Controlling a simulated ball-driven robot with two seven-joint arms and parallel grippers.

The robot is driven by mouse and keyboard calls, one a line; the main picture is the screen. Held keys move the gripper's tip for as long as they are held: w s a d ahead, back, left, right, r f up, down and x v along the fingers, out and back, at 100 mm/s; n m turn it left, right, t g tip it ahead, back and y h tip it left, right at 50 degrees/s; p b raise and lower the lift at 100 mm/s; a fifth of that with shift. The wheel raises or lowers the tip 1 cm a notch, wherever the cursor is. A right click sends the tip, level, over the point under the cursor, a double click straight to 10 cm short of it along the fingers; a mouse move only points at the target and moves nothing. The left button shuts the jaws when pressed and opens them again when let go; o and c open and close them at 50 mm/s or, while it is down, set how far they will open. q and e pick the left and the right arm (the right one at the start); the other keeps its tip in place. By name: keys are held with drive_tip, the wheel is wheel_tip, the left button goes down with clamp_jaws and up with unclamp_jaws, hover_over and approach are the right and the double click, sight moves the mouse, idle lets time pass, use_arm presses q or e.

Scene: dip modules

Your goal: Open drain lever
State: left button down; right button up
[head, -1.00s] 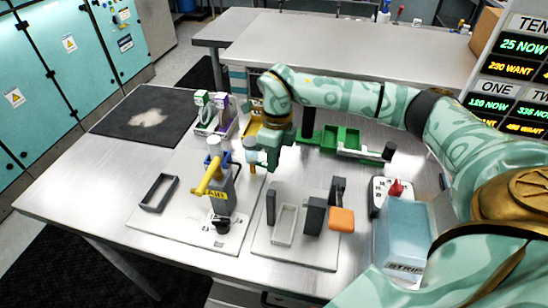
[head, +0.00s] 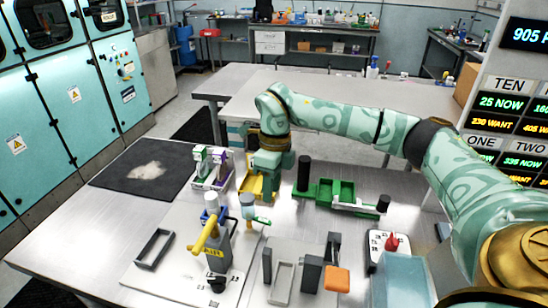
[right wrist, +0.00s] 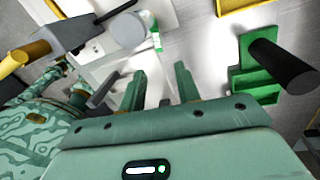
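A grey upright unit (head: 217,250) with a yellow label stands on a white board. A yellow lever (head: 204,234) sticks out from its upper part, slanting down to the left. A pale-capped part with a blue-green handle (head: 256,217) stands just right of it. I cannot tell which of these is the drain lever. My right gripper (head: 266,183) is behind and above them, over the yellow tray. In the right wrist view its fingers (right wrist: 160,85) are apart with nothing between them; the yellow lever's end (right wrist: 14,62) shows at the left. My left gripper is out of view.
A yellow tray (head: 250,188) and a green fixture with a black post (head: 304,172) stand behind the board. A dark frame (head: 154,248) lies left. An orange block (head: 337,279) and grey uprights stand front right. The dark mat (head: 118,173) has free room.

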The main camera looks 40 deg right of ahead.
wheel_tip(320, 180, up, 8)
drive_tip(key=d+p, duration=0.1)
drive_tip(key=shift+w+f, duration=0.2)
drive_tip(key=shift+w, duration=0.15)
